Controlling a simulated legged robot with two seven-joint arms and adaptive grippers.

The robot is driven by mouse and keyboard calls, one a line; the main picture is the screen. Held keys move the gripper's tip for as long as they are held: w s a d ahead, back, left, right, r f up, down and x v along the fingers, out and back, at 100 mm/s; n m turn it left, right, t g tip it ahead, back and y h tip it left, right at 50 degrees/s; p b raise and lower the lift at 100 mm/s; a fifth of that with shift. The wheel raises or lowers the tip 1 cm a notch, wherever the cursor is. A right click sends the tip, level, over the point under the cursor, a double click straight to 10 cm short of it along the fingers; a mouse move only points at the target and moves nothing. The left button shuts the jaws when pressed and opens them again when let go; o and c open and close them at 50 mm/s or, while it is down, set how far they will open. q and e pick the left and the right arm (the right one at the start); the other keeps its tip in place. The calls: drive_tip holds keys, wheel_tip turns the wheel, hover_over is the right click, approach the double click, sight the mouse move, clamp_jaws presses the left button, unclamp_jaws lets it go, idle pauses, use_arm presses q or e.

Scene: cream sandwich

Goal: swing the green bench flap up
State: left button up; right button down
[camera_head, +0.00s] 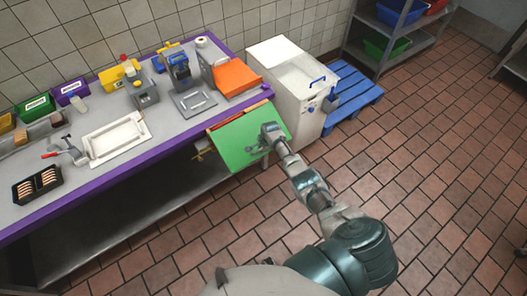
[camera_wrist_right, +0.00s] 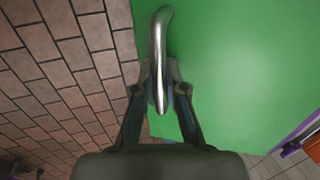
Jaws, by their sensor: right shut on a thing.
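The green bench flap (camera_head: 235,142) is a flat green panel at the right end of the purple-edged bench (camera_head: 150,158). It slants down and outward from the bench edge; its exact angle is hard to tell. It also fills much of the right wrist view (camera_wrist_right: 245,70). A curved metal handle (camera_wrist_right: 158,45) stands out from the flap's face near one edge. My right gripper (camera_head: 268,138) is at the flap, its fingers (camera_wrist_right: 161,88) closed around the handle from both sides. The gripper hides part of the handle. My left gripper is not in view.
A white cabinet (camera_head: 284,82) stands just right of the flap, with a blue pallet (camera_head: 350,98) beyond it. An orange board (camera_head: 236,77) and a grey plate (camera_head: 193,103) lie on the bench near the flap. The tiled floor in front is clear.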

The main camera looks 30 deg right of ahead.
drive_tip(key=shift+w+r+g, duration=0.15)
drive_tip(key=shift+r+g, duration=0.15)
drive_tip(key=shift+r, duration=0.35)
drive_tip(key=r+g+b, duration=0.1)
drive_tip(key=r, duration=0.1)
drive_tip(key=r+g+b, duration=0.1)
drive_tip(key=r, duration=0.1)
drive_tip(key=r+g+b, duration=0.1)
drive_tip(key=shift+s+r+g+b, duration=0.25)
drive_tip(key=shift+r+g+b, duration=0.05)
drive_tip(key=shift+r+b, duration=0.1)
drive_tip(key=r, duration=0.1)
drive_tip(key=r+p, duration=0.1)
drive_tip(key=r, duration=0.1)
drive_tip(key=shift+w, duration=0.3)
drive_tip(key=shift+w+r, duration=0.1)
drive_tip(key=shift+r, duration=0.3)
drive_tip(key=c, duration=1.3)
unclamp_jaws()
drive_tip(key=shift+o, duration=0.5)
drive_tip(key=shift+w+f, duration=0.1)
drive_tip(key=shift+f, duration=0.1)
